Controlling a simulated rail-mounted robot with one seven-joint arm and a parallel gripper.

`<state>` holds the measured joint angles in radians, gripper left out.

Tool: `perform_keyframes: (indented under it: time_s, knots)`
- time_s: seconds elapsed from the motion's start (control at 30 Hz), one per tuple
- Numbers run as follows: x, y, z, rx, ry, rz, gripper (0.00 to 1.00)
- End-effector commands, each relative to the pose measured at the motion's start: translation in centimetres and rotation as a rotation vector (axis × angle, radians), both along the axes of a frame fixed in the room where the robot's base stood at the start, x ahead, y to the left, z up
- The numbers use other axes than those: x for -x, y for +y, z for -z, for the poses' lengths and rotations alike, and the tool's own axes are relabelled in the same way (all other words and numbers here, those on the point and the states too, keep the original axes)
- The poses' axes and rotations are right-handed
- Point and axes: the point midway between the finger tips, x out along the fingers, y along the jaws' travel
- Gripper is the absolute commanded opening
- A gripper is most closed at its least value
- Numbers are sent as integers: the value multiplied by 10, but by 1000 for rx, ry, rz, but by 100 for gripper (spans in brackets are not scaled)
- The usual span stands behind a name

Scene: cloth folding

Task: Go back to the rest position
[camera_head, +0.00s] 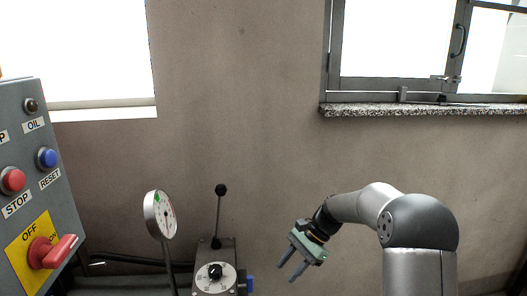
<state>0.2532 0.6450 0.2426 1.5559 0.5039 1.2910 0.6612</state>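My gripper (292,271) hangs at the lower middle of the head view, at the end of my grey arm. Its two fingers point down and to the left, with a visible gap between them. Nothing shows between the fingers. No cloth is in view.
A control panel (30,190) with red and blue buttons and a red switch stands at the left. A round gauge (160,214) and a dial box with a lever (215,277) stand left of my gripper. A window with a stone sill (430,110) is at upper right.

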Motion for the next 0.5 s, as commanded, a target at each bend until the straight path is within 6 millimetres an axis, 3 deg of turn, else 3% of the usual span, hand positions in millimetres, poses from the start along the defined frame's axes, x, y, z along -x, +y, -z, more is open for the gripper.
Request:
perform_keyframes:
  time_s: [0.03,0.2,0.33,0.5]
  knots:
    - [24,1,-28,58,-54,-68,38]
    - [104,-10,-75,225,-219,-300,38]
    - [168,-24,-103,329,-336,-483,38]
    - [244,-45,-121,425,-464,-710,38]
